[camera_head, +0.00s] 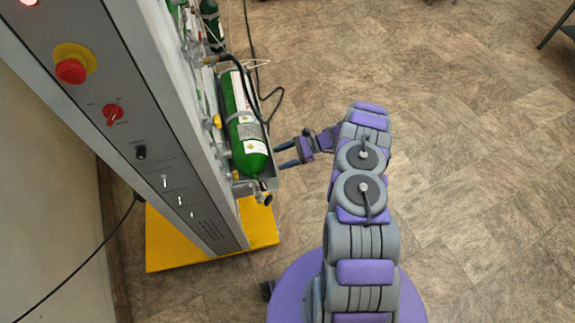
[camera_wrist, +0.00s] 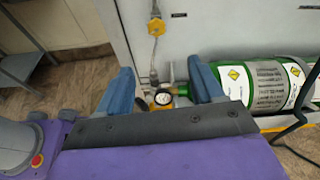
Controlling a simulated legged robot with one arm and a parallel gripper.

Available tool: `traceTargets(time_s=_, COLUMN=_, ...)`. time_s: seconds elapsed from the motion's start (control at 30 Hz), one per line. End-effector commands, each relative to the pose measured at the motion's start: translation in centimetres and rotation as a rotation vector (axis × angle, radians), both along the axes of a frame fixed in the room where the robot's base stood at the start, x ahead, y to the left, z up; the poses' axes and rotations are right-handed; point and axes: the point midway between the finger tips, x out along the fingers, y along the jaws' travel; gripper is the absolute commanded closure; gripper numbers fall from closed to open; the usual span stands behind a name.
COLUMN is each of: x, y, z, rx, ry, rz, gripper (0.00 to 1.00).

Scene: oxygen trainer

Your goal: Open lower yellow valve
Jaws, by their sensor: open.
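My gripper (camera_head: 284,156) is open, its two blue fingers pointing left toward the panel beside the green cylinder (camera_head: 245,125). In the wrist view, the gripper (camera_wrist: 160,72) shows its fingers spread, with nothing clasped. A yellow valve (camera_wrist: 156,26) sits on a thin vertical pipe on the panel, beyond the fingertips. A round yellow-rimmed part (camera_wrist: 163,98), like a gauge, shows between the fingers, partly hidden by my gripper. In the head view a small yellow part (camera_head: 217,121) shows left of the cylinder. I cannot tell if it is the same valve.
The tall grey panel (camera_head: 150,110) carries a red emergency button (camera_head: 71,70) and stands on a yellow base (camera_head: 165,245). A black hose (camera_head: 276,100) loops beside the cylinder. Open tiled floor (camera_head: 460,120) lies to the right. A metal table (camera_wrist: 22,60) stands left in the wrist view.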

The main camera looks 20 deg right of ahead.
Motion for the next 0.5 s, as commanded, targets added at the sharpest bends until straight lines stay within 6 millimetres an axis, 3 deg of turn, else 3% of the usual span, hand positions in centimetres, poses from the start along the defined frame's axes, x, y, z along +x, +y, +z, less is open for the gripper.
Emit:
traceTargets(time_s=0.13, x=0.2, y=-0.4, z=-1.8, rx=0.056, ry=-0.078, rz=0.018, gripper=0.33)
traceTargets(time_s=0.5, x=0.3, y=-1.2, z=-4.6, rx=0.196, ry=-0.292, rz=0.062, gripper=0.33)
